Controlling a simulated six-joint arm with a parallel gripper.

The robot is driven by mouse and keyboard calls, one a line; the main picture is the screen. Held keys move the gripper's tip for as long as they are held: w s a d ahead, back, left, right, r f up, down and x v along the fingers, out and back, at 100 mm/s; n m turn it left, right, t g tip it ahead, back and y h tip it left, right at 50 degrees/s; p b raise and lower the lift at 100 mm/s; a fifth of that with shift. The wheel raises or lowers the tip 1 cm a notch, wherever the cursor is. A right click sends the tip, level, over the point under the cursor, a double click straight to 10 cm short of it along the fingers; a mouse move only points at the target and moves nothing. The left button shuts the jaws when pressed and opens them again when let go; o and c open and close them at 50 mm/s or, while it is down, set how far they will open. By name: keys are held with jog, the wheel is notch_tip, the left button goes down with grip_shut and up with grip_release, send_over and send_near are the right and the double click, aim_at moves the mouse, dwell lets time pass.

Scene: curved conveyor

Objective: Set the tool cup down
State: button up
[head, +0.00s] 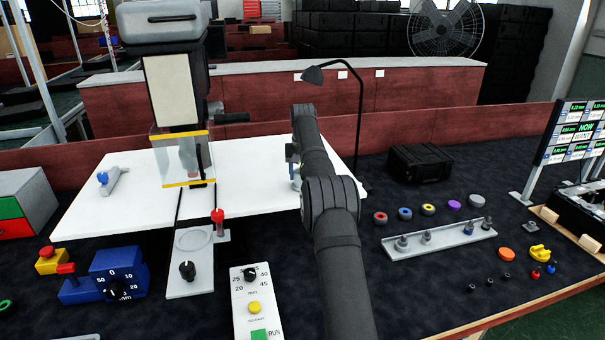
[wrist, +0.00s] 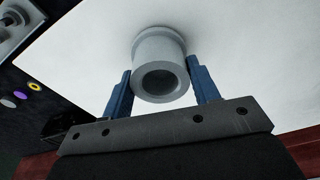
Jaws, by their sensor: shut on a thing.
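The tool cup (wrist: 158,48) is a light grey cylinder with a round hollow end facing the wrist camera. My gripper (wrist: 159,72) is shut on it, with one blue finger on each side of the cup. The white board (wrist: 235,50) lies behind the cup in the wrist view; I cannot tell whether the cup touches it. In the head view my gripper (head: 292,160) is over the right part of the white board (head: 250,195), mostly hidden by my arm. Only a small part of the cup shows there.
A machine (head: 178,90) with a clear guard stands left of my gripper. A lamp (head: 335,75) stands behind it. A black case (head: 420,163) and a grey rack (head: 438,238) with small parts are on the right. A control box (head: 253,300) is in front. Bare white board surrounds the cup.

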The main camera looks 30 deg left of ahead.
jog(key=shift+f, duration=0.1)
jog(key=o, duration=1.1)
jog(key=shift+f, duration=0.1)
jog(key=r, duration=0.7)
jog(key=shift+s+d+r, duration=0.3)
jog(key=shift+s+r, duration=0.05)
jog(key=shift+s, duration=0.05)
jog(key=shift+f, duration=0.15)
